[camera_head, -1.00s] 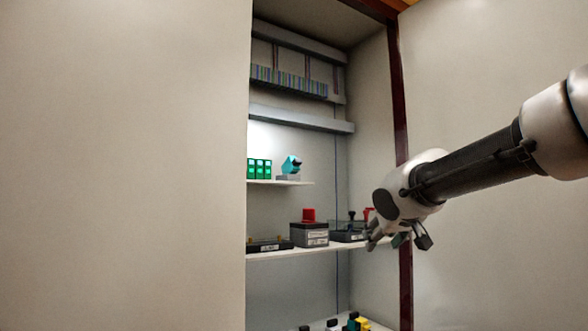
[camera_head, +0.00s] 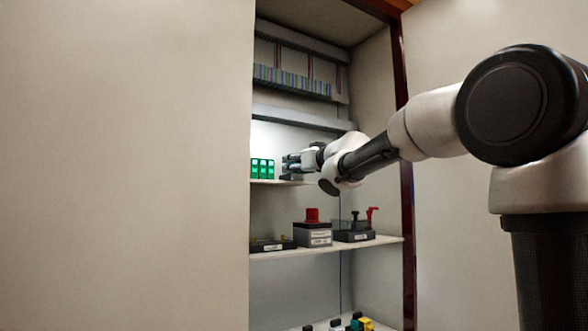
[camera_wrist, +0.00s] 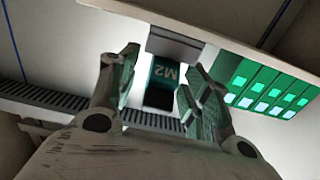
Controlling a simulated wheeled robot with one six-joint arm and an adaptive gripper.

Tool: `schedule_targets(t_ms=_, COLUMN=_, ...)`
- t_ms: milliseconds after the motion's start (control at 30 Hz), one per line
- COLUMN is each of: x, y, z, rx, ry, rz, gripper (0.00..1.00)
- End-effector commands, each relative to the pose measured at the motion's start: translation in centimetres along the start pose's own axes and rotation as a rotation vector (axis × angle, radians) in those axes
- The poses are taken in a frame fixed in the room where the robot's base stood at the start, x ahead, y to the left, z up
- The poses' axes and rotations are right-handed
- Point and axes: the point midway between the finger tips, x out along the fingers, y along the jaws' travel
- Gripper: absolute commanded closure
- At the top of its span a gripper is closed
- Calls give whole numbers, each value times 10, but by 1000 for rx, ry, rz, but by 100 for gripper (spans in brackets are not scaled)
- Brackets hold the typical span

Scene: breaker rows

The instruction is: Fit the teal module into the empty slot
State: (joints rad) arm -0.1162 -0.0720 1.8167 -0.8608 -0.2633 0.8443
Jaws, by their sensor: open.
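The teal module (camera_wrist: 164,74), marked M2 with a dark lower part, shows between my fingers in the wrist view. It sits against a grey block (camera_wrist: 174,45) at the shelf edge. My gripper (camera_wrist: 160,78) is open, with one finger on each side of the module; I cannot tell whether they touch it. In the head view my gripper (camera_head: 290,164) is at the upper shelf and hides most of the module. A row of green modules (camera_wrist: 266,85) with lit panels is to the right in the wrist view, and left of my gripper in the head view (camera_head: 262,169). I cannot make out the empty slot.
The upper shelf (camera_head: 268,182) is narrow. Grey rails (camera_head: 300,118) cross above it. The cabinet's dark red frame (camera_head: 405,200) stands close to my arm.

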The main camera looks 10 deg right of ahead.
Motion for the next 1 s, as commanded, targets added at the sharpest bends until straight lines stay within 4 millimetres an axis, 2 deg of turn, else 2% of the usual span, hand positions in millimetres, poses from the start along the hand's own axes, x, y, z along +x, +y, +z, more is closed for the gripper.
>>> schedule_targets(t_ms=133, x=16, y=0, z=0, rx=-1, ry=0, rz=0, gripper=52)
schedule_targets(t_ms=367, x=18, y=0, z=0, rx=-1, ry=0, rz=1, gripper=52)
schedule_targets(t_ms=467, x=18, y=0, z=0, rx=-1, ry=0, rz=1, gripper=66)
schedule_targets(t_ms=633, x=17, y=0, z=0, rx=-1, ry=0, rz=1, gripper=97)
schedule_targets(t_ms=667, x=17, y=0, z=0, rx=-1, ry=0, rz=1, gripper=100)
schedule_targets(t_ms=1000, x=16, y=0, z=-2, rx=-2, ry=1, rz=1, gripper=100)
